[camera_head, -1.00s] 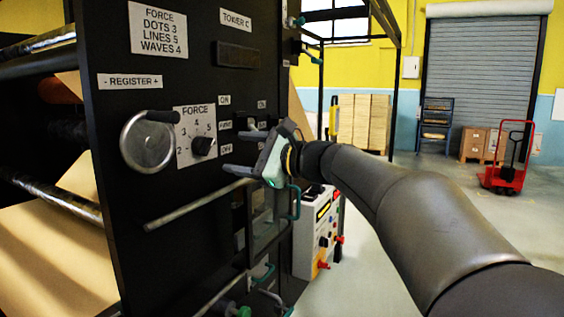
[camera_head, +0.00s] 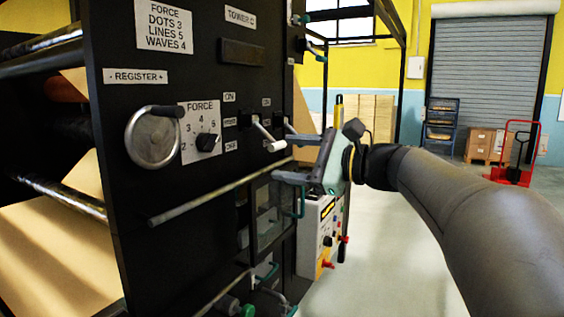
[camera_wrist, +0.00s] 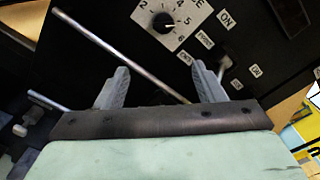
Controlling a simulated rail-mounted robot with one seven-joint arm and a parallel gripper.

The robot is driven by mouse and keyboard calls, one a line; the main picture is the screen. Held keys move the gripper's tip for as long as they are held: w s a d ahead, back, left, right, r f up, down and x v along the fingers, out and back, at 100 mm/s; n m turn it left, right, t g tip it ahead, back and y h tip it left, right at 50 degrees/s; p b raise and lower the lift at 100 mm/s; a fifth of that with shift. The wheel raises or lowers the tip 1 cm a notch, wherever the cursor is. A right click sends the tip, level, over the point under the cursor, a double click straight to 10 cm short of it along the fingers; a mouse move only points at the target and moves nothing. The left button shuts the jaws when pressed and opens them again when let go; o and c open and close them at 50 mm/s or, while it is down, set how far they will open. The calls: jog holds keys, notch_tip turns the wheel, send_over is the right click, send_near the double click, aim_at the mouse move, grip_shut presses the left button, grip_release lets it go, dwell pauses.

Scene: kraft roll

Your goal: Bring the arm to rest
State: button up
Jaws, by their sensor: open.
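My gripper (camera_head: 287,157) is open and empty, held in front of the black machine panel (camera_head: 200,95) at the right part of its face. It also shows in the wrist view (camera_wrist: 160,85), with its two grey fingers spread apart and nothing between them. A lever with a white end (camera_head: 276,145) stands out from the panel close to the fingers; in the head view I cannot tell the exact gap. A metal bar (camera_head: 220,192) runs below the fingers. My arm reaches in from the lower right.
A crank wheel (camera_head: 153,137) and a FORCE knob (camera_head: 207,142) are on the panel's left. A white control box (camera_head: 318,230) stands behind the gripper. A red pallet truck (camera_head: 512,172) and a shutter (camera_head: 487,80) are far back. The floor at centre right is clear.

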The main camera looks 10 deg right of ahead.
jog(key=s+a+f+n+g+h+p, duration=0.2)
jog(key=s+f+n+g+h, duration=0.15)
jog(key=f, duration=0.45)
jog(key=s+a+f+n+g+h+p, duration=0.25)
jog(key=s+f, duration=0.25)
jog(key=f, duration=0.4)
jog(key=s+d+f+n+g+h+p, duration=0.2)
jog(key=s+d+f+n+h, duration=0.1)
jog(key=s+f, duration=0.4)
jog(key=s+d+f+n+g+h+p, duration=0.1)
jog(key=s+d+f+n+g+h, duration=0.1)
jog(key=s+d+f+n+h, duration=0.2)
jog(key=s+f+n+h, duration=0.1)
jog(key=s+f+n, duration=0.2)
jog(key=s, duration=0.3)
jog(key=shift+s+f+n+p, duration=0.3)
jog(key=shift+f+n+p, duration=0.05)
jog(key=shift+f+n, duration=0.1)
